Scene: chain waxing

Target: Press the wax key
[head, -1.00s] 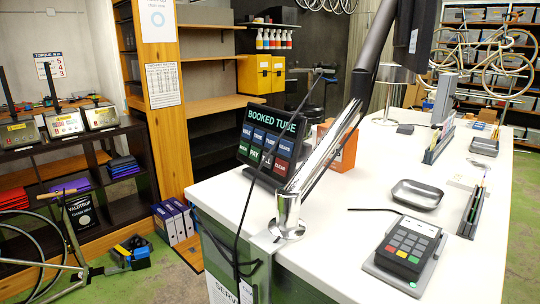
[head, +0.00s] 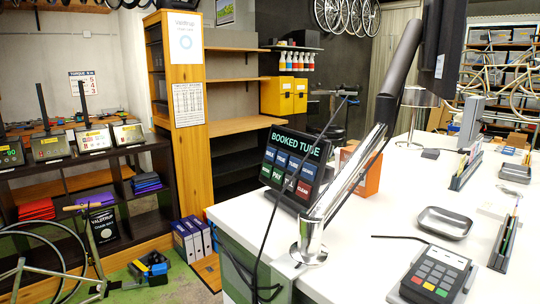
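A dark key panel (head: 294,166) stands tilted on the white counter, with "BOOKED TUBE" in green letters along its top. Below are two rows of keys, blue in the upper row, with green, dark and red ones in the lower row. The labels are small, and I cannot tell for sure which is the wax key. The lower right red key reads "CLEAR". Neither of my grippers is in view.
The white counter (head: 385,205) carries a card terminal (head: 433,275), a metal dish (head: 444,223) and an orange box (head: 360,172). The chrome post (head: 309,254) rises from the counter's front left corner. A bike frame (head: 62,265) stands on the floor at left.

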